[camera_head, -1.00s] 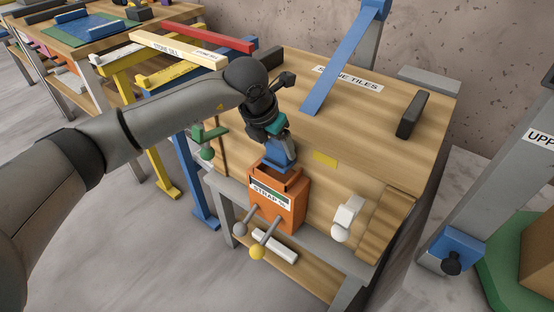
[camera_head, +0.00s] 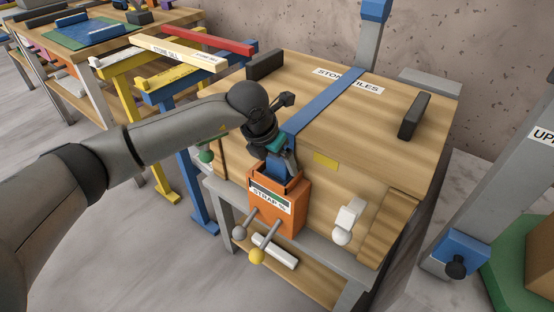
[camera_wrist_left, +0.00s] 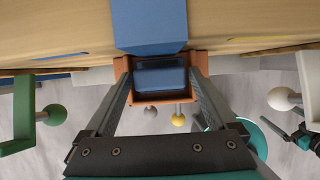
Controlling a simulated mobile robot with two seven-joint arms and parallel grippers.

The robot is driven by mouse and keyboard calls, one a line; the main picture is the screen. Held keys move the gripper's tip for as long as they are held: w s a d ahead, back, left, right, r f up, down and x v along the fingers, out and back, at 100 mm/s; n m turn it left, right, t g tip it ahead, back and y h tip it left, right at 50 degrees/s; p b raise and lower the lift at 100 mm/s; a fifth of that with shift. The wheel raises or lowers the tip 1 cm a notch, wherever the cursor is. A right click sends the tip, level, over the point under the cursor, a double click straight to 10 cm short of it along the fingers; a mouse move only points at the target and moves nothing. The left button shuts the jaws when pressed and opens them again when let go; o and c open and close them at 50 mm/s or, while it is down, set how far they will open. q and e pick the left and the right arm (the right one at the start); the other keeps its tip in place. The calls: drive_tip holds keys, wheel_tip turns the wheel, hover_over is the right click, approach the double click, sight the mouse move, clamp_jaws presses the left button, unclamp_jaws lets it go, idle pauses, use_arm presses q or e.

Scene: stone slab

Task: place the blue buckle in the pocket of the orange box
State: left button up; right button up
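The blue buckle (camera_wrist_left: 160,78) sits between the walls of the orange box (camera_head: 280,205), inside its top opening. I cannot tell how deep it is. The box, labelled with STRAP, hangs on the front of the wooden crate; its rim shows in the left wrist view (camera_wrist_left: 162,99). The blue strap (camera_head: 322,106) lies across the crate lid and comes down to the box. My left gripper (camera_wrist_left: 161,70) is at the box opening, with its fingers apart on either side of the buckle; it looks open, though contact is hard to see.
The wooden crate (camera_head: 345,135) has dark handles (camera_head: 414,116) and a white lever (camera_head: 346,221) right of the box. Grey (camera_head: 239,233) and yellow (camera_head: 257,256) knobs stick out below the box. A green knob (camera_head: 205,156) is at left.

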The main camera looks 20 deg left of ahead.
use_arm(q)
drive_tip(key=shift+o, duration=0.5)
drive_tip(key=shift+r, duration=0.2)
drive_tip(key=p+v, duration=0.4)
drive_tip(key=v, duration=0.8)
use_arm(e)
drive_tip(key=s+d+f, duration=0.2)
drive_tip(key=s+f, duration=0.2)
drive_tip(key=f, duration=0.4)
drive_tip(key=shift+s+d+g, duration=0.3)
drive_tip(key=shift+d, duration=0.1)
drive_tip(key=shift+h, duration=0.3)
